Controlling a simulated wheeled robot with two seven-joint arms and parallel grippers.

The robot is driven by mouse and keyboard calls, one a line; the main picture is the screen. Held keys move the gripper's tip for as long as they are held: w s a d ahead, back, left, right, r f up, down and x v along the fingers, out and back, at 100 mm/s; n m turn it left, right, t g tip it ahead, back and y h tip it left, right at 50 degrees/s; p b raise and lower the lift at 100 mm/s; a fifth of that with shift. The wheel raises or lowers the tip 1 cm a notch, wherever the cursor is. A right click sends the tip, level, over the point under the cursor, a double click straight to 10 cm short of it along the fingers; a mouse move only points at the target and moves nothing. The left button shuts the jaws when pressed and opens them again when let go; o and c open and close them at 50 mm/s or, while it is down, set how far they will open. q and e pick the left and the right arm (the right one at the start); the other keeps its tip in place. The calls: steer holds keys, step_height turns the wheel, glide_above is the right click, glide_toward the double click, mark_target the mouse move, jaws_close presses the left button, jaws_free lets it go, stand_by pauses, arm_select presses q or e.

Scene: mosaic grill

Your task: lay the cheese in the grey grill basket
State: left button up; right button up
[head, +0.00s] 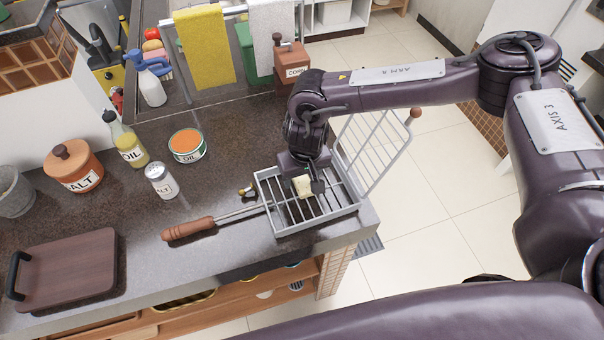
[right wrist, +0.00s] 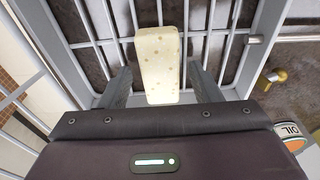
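The pale, speckled cheese (head: 303,186) is at the grey grill basket (head: 266,204), over its bars near the middle. The basket's wire lid (head: 372,150) stands open on the right, and its wooden handle (head: 188,228) points left. My right gripper (head: 308,180) is low over the basket with the cheese between its fingers. In the right wrist view the cheese (right wrist: 158,62) lies between the spread fingers, with a gap at the right one. Whether its underside touches the bars is hard to tell. My left gripper is not in view.
A wooden board (head: 70,268) lies at the left of the dark counter. A white-lidded shaker (head: 160,182), an orange-topped oil tin (head: 188,145), an oil bottle (head: 126,140) and a salt pot (head: 75,166) stand behind. The counter ends just right of the basket.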

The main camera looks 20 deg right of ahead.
mark_target(305, 185)
steer(key=shift+r, duration=0.2)
step_height(305, 185, up, 12)
steer(key=s+b, duration=0.1)
steer(key=s, duration=0.1)
steer(key=shift+b, duration=0.35)
steer(key=shift+f, duration=0.2)
